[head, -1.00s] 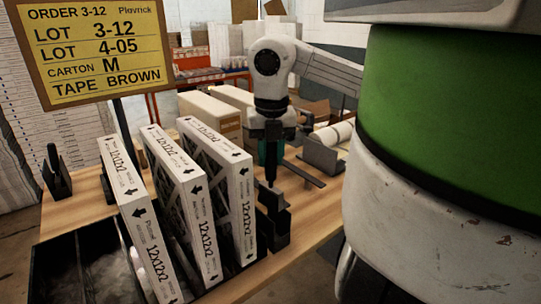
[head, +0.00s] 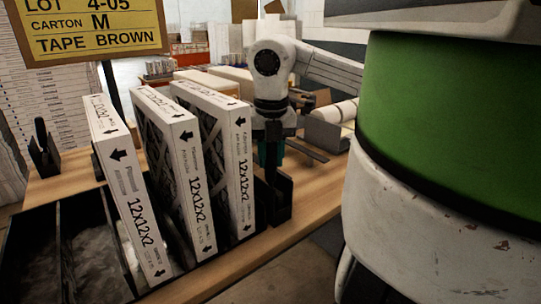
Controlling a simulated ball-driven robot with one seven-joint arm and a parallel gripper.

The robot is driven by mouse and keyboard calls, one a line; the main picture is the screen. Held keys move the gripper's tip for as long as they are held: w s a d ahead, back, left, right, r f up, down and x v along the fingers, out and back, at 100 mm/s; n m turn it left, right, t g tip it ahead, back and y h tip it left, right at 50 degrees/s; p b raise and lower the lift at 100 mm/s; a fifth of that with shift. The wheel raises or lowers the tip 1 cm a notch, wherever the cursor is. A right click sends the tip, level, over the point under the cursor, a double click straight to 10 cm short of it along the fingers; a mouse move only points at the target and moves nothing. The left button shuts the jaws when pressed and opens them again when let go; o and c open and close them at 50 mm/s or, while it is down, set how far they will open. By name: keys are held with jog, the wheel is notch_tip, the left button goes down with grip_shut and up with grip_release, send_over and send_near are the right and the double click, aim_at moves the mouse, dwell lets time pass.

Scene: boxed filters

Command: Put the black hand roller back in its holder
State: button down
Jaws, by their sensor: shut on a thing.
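My gripper (head: 273,122) is in the middle of the head view, pointing down, beside the rightmost boxed filter. It is shut on the black hand roller (head: 271,158), a dark upright shape below the fingers. A black holder (head: 279,203) stands on the table directly below, near the table's front edge. The roller's lower end meets the holder's outline; dark on dark, I cannot tell whether it is inside or just in front of or above it. The fingertips are small and dark.
Three white boxed filters (head: 192,180) stand tilted just left of the holder. A black bin (head: 35,235) is at front left. Another black upright stand (head: 43,150) is at far left. A grey bracket with white rolls (head: 328,130) lies behind right. An order sign (head: 95,28) hangs upper left.

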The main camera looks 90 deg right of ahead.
jog(key=shift+f, duration=0.35)
jog(key=c, duration=0.8)
grip_release()
jog(key=r, duration=0.7)
jog(key=a+r, duration=0.1)
jog(key=r, duration=0.2)
jog(key=shift+r, duration=0.4)
jog(key=shift+s, duration=0.15)
